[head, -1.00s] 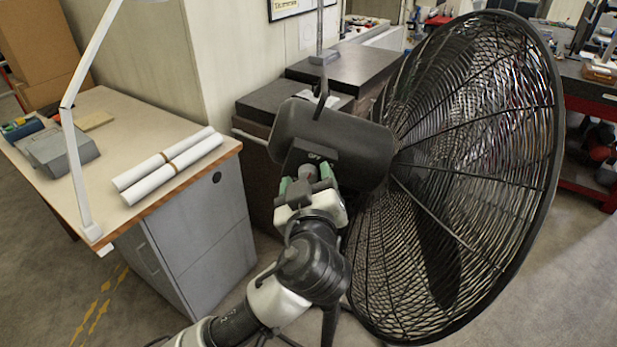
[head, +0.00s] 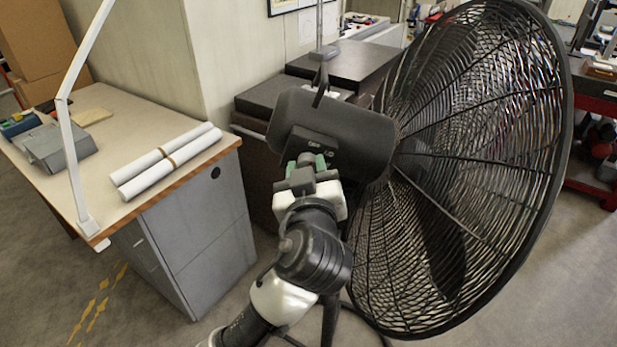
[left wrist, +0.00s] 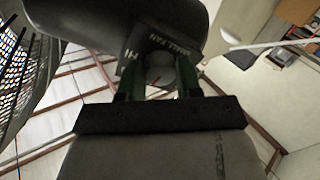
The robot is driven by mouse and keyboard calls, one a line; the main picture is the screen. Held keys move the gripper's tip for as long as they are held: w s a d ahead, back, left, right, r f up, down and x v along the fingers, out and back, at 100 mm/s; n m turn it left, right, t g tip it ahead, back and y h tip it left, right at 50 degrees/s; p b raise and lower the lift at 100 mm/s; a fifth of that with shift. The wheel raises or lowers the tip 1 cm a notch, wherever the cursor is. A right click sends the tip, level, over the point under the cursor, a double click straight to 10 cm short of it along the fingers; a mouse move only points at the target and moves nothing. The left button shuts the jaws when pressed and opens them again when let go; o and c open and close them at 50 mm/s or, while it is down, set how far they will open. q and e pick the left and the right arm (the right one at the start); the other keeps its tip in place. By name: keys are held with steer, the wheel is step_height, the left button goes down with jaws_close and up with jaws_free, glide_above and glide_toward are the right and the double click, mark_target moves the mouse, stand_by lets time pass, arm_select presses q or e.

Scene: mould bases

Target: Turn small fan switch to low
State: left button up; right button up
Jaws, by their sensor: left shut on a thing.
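The small fan is a large black fan with a wire cage (head: 470,170) and a dark motor housing (head: 350,135). A switch plate on the underside of the housing shows lettering in the head view. In the left wrist view the plate (left wrist: 172,45) reads "SMALL FAN" and "HI". A grey round knob (left wrist: 160,76) with a red mark sits below it, between the green fingers. My left gripper (head: 312,162) is at the plate, its fingers (left wrist: 158,85) closed around the knob. The knob is hidden in the head view. My right gripper is not in view.
A desk (head: 90,190) at the left carries two white paper rolls (head: 165,160), a grey device (head: 60,147) and a white lamp arm (head: 72,130). Dark slabs (head: 345,65) stand behind the fan. The fan cage fills the right side.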

arm_select(q)
steer(key=shift+m+p, duration=0.7)
steer(key=shift+m, duration=2.8)
steer(key=o, duration=0.9)
steer(key=s, duration=0.3)
steer(key=s+b, duration=0.1)
steer(key=s, duration=0.6)
steer(key=shift+s+f, duration=0.3)
steer(key=shift+s, duration=0.1)
